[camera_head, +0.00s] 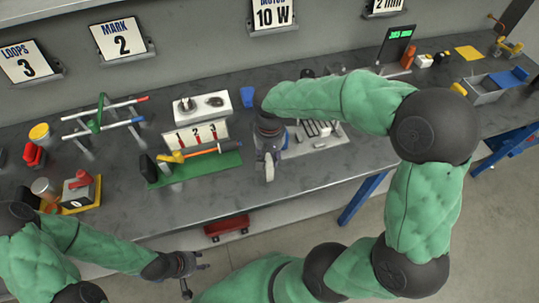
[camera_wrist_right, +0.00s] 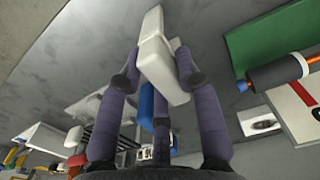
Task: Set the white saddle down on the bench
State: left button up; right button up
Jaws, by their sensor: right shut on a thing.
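The white saddle (camera_wrist_right: 158,58) is a pale block between the fingers of my right gripper (camera_wrist_right: 152,78) in the right wrist view. In the head view the saddle (camera_head: 269,172) shows as a small white piece below my right gripper (camera_head: 269,158), near the bench's front part. Whether it touches the bench cannot be told. The bench (camera_head: 225,200) is a long dark grey top with bare surface around the gripper. My left gripper (camera_head: 190,274) is open and empty, in front of the bench's front edge.
A green mat (camera_head: 225,162) with an orange-handled tool lies left of my right gripper, before a white numbered block (camera_head: 205,133). A light plate with slots (camera_head: 318,140) lies to the right. A blue cup (camera_head: 248,97) stands behind. Bare bench lies at front.

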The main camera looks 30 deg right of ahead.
jog(key=shift+f, duration=0.15)
jog(key=o, duration=1.1)
jog(key=shift+o, duration=0.2)
notch_tip(320, 180, up, 12)
jog(key=p, duration=0.4)
